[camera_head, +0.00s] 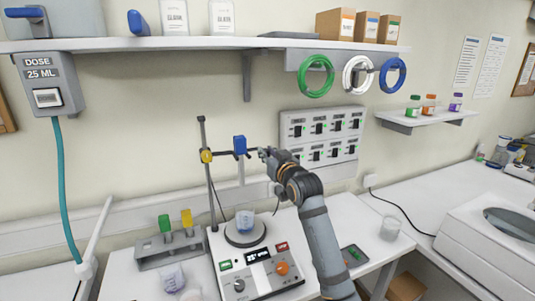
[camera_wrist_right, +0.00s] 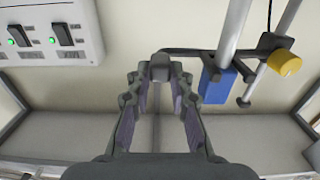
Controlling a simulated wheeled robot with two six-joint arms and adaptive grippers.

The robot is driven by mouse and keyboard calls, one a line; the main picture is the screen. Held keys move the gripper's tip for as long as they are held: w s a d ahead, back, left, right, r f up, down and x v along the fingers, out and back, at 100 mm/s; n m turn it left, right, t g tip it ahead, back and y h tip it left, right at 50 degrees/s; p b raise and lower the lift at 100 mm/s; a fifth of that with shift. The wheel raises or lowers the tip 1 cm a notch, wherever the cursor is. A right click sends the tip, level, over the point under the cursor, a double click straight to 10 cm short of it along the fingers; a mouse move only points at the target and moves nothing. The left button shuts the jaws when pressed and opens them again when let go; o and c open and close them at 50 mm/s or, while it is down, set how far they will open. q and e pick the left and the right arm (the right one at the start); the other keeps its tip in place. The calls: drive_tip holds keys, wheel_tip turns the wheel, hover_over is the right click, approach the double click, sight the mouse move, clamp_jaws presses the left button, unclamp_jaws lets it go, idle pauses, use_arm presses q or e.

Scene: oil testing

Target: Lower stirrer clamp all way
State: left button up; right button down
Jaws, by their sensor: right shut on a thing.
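The stirrer stand has an upright grey rod (camera_head: 208,170) with a yellow knob (camera_head: 206,156) on it. The blue block (camera_wrist_right: 226,86) and yellow knob (camera_wrist_right: 285,62) also show in the right wrist view. A beaker (camera_head: 245,220) sits on the stirrer plate below the shaft. My left gripper is in neither view.
The stirrer base (camera_head: 255,272) has a display and an orange knob. A rack (camera_head: 170,247) with green and yellow pieces stands to its left. A switch panel (camera_head: 322,140) is on the wall behind my right gripper.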

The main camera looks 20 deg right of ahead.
wheel_tip(320, 180, down, 15)
drive_tip(key=b, duration=0.6)
drive_tip(key=shift+r+b, duration=0.2)
drive_tip(key=shift+b, duration=0.1)
drive_tip(key=c, duration=1.2)
unclamp_jaws()
drive_tip(key=shift+r, duration=0.1)
drive_tip(key=s, duration=1.2)
drive_tip(key=shift+d, duration=0.2)
